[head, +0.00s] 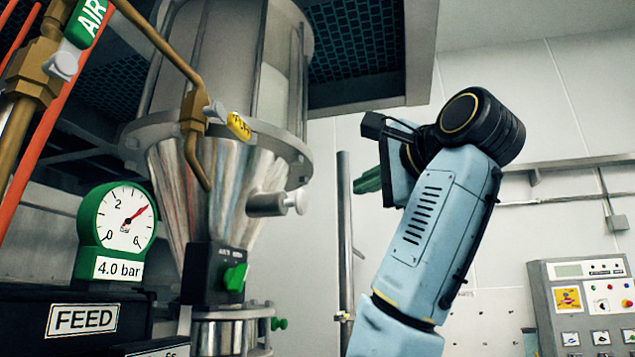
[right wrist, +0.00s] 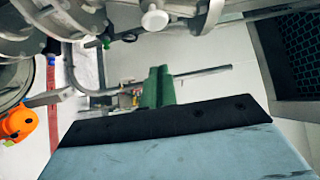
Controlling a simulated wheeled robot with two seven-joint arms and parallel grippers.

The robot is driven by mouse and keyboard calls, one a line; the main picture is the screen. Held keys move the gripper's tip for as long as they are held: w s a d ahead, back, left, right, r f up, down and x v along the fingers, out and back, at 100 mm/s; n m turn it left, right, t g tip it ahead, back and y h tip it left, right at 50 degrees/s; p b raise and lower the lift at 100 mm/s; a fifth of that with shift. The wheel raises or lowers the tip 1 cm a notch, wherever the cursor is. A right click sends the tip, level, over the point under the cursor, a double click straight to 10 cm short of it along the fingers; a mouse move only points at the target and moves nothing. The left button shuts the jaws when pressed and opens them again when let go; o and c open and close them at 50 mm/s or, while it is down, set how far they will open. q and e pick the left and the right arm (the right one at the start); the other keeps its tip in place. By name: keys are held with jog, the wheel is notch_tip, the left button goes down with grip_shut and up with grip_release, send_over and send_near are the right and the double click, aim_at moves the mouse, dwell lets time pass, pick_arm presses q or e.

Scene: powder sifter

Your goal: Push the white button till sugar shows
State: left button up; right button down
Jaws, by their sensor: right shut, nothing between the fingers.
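A white button (head: 297,201) sticks out on a short grey stub from the right side of the steel hopper cone (head: 210,190). In the right wrist view, a white round knob (right wrist: 155,20), apparently the same button, shows at the top. My right gripper (head: 362,182) has green fingers and points left toward the hopper. It is right of the button and slightly higher in the picture, apart from it. Its green fingers also show in the right wrist view (right wrist: 158,88), shut and empty. No sugar is visible. My left gripper is out of view.
A gauge (head: 127,217) and FEED box (head: 75,320) stand at the left. A green knob (head: 235,277) sits below the cone. A vertical pole (head: 345,240) stands between hopper and arm. A control panel (head: 585,305) is at right.

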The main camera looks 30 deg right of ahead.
jog(key=p, duration=0.3)
send_near(306, 204)
jog(key=w+d, duration=0.2)
jog(key=d, duration=0.1)
jog(key=w+a+p, duration=0.1)
jog(key=w, duration=0.1)
jog(key=w+a, duration=0.1)
jog(key=w, duration=0.1)
jog(key=shift+a+p, duration=0.3)
jog(key=shift+p, duration=0.1)
